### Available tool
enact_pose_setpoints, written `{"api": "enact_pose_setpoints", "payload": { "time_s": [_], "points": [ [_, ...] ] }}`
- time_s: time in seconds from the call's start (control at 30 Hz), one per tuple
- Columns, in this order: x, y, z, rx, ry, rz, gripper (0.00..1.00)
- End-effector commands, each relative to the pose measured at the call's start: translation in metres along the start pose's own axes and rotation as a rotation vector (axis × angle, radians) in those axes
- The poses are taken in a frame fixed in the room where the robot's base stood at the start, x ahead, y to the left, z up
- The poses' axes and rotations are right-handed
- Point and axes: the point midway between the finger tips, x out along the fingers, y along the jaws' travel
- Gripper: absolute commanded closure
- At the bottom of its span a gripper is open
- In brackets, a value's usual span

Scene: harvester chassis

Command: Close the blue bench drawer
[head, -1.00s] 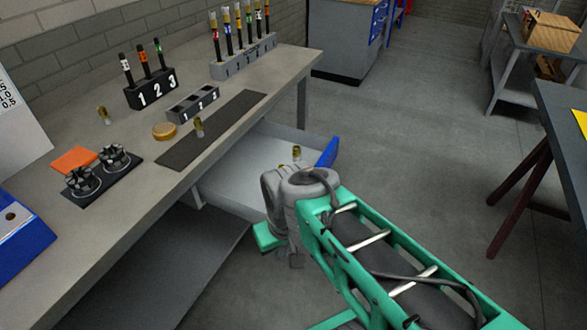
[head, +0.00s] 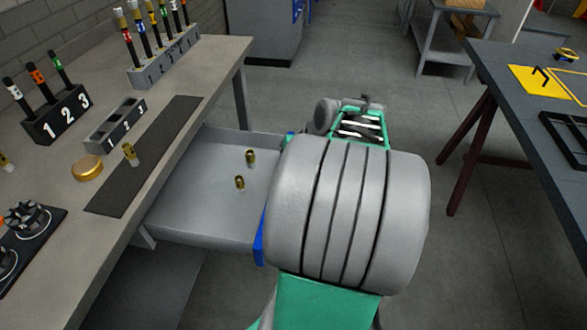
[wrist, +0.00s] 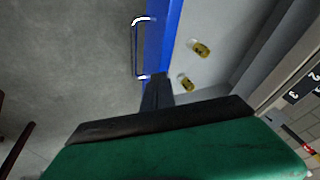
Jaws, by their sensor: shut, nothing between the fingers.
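The bench drawer stands open, pulled out from under the grey workbench (head: 215,65). Its grey tray (head: 195,205) shows in the head view, and part of its blue front (head: 258,240) shows beside my arm, which hides the rest. In the wrist view the blue front (wrist: 166,38) runs up the middle, with a metal handle (wrist: 135,48) on its left and the tray (wrist: 225,25) on its right. My gripper (wrist: 157,88) is shut and empty, its dark fingers at the near end of the blue front. I cannot tell whether they touch. The head view hides the gripper behind my arm.
Two small brass pieces (head: 251,157) (head: 240,183) stand in the tray. The benchtop holds a numbered block with markers (head: 54,114) and a grey slotted block (head: 115,125). A dark table (head: 520,100) stands at the right.

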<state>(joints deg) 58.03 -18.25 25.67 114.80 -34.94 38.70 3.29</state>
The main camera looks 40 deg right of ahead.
Motion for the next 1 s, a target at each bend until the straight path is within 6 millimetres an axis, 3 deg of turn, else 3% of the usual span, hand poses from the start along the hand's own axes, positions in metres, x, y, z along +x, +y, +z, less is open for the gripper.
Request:
{"api": "enact_pose_setpoints", "payload": {
  "time_s": [0.03, 0.1, 0.23, 0.37, 0.8, 1.0],
  "points": [
    [-0.003, 0.033, -0.007, 0.068, 0.042, -0.006, 1.0],
    [-0.011, 0.063, -0.016, 0.125, 0.093, -0.019, 1.0],
    [-0.02, 0.09, -0.021, 0.175, 0.143, -0.032, 1.0],
    [-0.012, 0.091, -0.024, 0.178, 0.149, -0.036, 1.0],
    [0.08, 0.088, -0.036, 0.176, 0.144, -0.035, 1.0],
    [0.09, 0.06, -0.044, 0.173, 0.147, -0.033, 1.0]
  ]
}}
